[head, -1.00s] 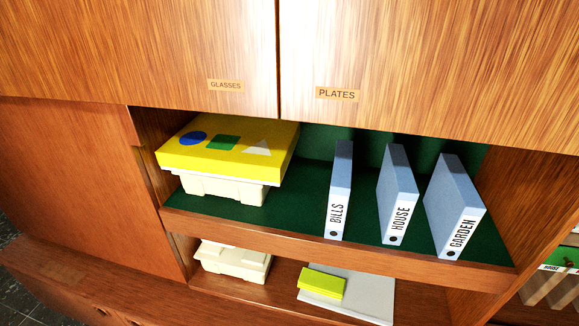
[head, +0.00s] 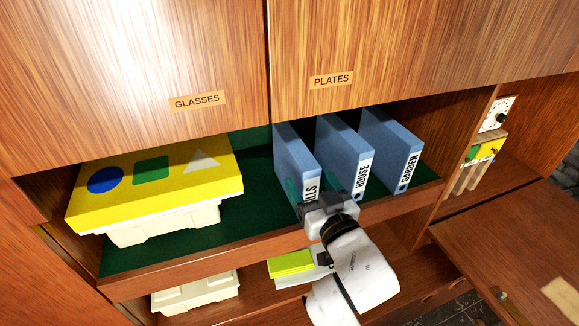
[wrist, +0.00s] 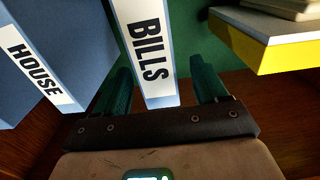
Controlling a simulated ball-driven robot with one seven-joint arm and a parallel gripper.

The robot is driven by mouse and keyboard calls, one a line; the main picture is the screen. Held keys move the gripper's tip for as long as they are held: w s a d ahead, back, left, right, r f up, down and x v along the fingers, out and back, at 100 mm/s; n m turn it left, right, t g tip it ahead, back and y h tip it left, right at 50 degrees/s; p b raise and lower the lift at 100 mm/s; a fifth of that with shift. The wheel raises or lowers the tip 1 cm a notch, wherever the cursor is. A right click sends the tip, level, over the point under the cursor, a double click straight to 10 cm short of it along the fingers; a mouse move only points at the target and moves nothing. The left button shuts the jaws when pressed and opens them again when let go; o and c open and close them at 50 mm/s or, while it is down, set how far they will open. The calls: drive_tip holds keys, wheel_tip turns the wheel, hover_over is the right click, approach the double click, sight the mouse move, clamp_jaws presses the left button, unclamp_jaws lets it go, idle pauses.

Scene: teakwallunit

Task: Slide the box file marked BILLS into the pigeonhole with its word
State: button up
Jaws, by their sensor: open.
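The blue box file marked BILLS (head: 296,160) stands upright on the green-lined shelf, the left one of three files in the head view. My gripper (head: 312,203) is at its front, partly hiding its label. In the wrist view the BILLS file (wrist: 148,50) stands between the two green fingers of my open gripper (wrist: 162,85), with gaps beside it. The HOUSE file (head: 343,158) and GARDEN file (head: 391,150) stand to its right; HOUSE also shows at the left of the wrist view (wrist: 45,75). I cannot make out a pigeonhole marked BILLS.
A yellow box with shapes (head: 155,182) lies on a cream box (head: 165,224) at the shelf's left. The wooden shelf edge (head: 215,258) runs under my gripper. Doors marked GLASSES (head: 197,101) and PLATES (head: 331,81) hang above. A dropped flap (head: 520,235) juts out at right.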

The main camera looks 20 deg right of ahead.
sight(301, 164)
drive_tip(key=w+p, duration=0.1)
drive_tip(key=w, duration=0.1)
drive_tip(key=w+r+p, duration=0.1)
drive_tip(key=w, duration=0.1)
drive_tip(key=shift+w, duration=0.35)
drive_tip(key=shift+w+d, duration=0.1)
drive_tip(key=shift+w, duration=0.3)
drive_tip(key=c, duration=1.2)
drive_tip(key=shift+c, duration=0.2)
drive_tip(key=shift+r, duration=0.1)
